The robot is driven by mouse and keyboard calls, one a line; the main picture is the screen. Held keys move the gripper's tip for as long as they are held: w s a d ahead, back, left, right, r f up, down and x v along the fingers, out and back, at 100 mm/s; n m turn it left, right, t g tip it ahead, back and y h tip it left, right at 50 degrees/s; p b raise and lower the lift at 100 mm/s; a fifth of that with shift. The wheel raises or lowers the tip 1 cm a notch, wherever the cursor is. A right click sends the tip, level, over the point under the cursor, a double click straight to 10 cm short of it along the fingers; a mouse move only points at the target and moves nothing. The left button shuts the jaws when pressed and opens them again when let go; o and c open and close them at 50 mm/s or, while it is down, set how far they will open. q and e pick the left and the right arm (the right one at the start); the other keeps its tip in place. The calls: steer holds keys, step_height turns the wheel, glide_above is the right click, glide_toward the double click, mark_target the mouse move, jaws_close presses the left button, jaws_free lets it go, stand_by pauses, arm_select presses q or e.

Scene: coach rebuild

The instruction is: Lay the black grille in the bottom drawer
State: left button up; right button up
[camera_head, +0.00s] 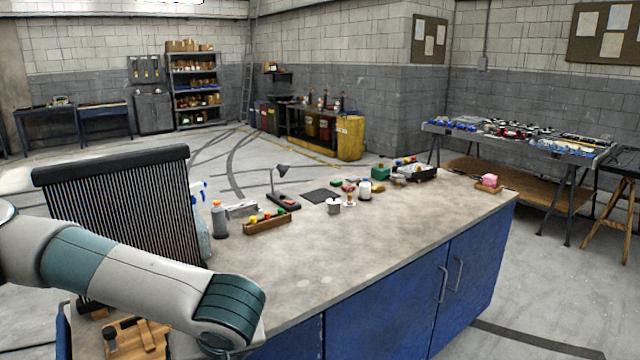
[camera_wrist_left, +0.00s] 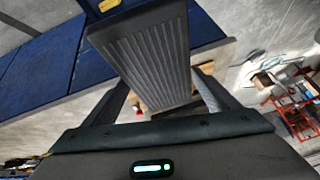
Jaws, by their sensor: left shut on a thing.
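In the left wrist view a dark ribbed panel, the black grille (camera_wrist_left: 150,55), lies lengthwise between the fingers of my left gripper (camera_wrist_left: 160,82). The gripper is shut on it. Blue cabinet faces (camera_wrist_left: 75,65) lie behind and left of the grille in that view. A blue part with a yellow mark (camera_wrist_left: 108,5) shows at the top, partly covered by the grille. I cannot tell which part is the bottom drawer. In the head view my left arm reaches over the bench's near left side and its gripper is out of the picture. My right gripper is in neither view.
A large black finned panel (camera_head: 120,205) stands upright at the left, behind my left arm. The workbench (camera_head: 340,255) has blue doors and holds a bottle (camera_head: 219,220), a wooden block tray (camera_head: 267,222) and small items. A wooden piece (camera_head: 135,340) is at lower left.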

arm_select(q)
steer(key=m, duration=0.1)
steer(key=s+a+m+h, duration=0.1)
steer(key=m, duration=0.1)
steer(key=s+m+t+h, duration=0.1)
steer(key=m, duration=0.1)
steer(key=shift+s+a, duration=0.2)
steer(key=shift+a, duration=0.05)
steer(key=shift+w+f, duration=0.1)
steer(key=w, duration=0.1)
steer(key=w+f, duration=0.1)
steer(key=w, duration=0.1)
steer(key=w+f, duration=0.1)
steer(key=shift+w+f, duration=0.2)
steer(key=shift+w, duration=0.2)
steer(key=shift+s+r, duration=0.1)
